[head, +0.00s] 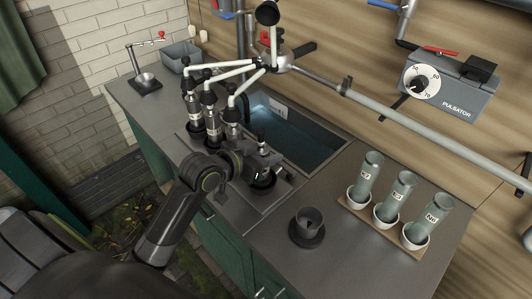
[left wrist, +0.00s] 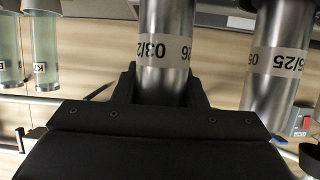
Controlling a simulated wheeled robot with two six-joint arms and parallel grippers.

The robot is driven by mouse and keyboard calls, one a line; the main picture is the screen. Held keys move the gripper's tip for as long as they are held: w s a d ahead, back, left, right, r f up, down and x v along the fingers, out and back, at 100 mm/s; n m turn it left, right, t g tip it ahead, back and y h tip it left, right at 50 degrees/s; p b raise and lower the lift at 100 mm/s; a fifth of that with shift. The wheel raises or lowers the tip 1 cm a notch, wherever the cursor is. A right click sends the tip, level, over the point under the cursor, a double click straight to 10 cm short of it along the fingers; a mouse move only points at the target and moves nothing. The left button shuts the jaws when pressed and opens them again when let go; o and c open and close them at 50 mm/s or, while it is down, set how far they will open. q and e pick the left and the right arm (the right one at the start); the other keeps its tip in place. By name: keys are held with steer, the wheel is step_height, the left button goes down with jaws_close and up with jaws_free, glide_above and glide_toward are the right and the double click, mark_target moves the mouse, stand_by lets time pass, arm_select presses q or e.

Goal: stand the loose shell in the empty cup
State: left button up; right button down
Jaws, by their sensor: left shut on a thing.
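My left gripper (head: 262,160) is over the counter at the front edge of the sink. In the left wrist view it (left wrist: 165,88) is shut around a metal shell (left wrist: 166,35) with a pale label reading about 03/26. A second labelled metal shell (left wrist: 274,55) is beside it, apart from the fingers. My right gripper is out of view.
Three glass tubes (head: 396,193) stand in white cups (head: 415,238) on a board at the right. The sink (head: 310,140) lies behind my gripper. A pulsator box (head: 450,92) and a long pipe (head: 410,125) are on the wall. Bare counter (head: 345,265) surrounds the dark cup.

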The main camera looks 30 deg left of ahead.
arm_select(q)
steer(key=o, duration=1.2)
steer(key=shift+r, duration=0.1)
steer(key=p+v, duration=0.1)
steer(key=v, duration=1.1)
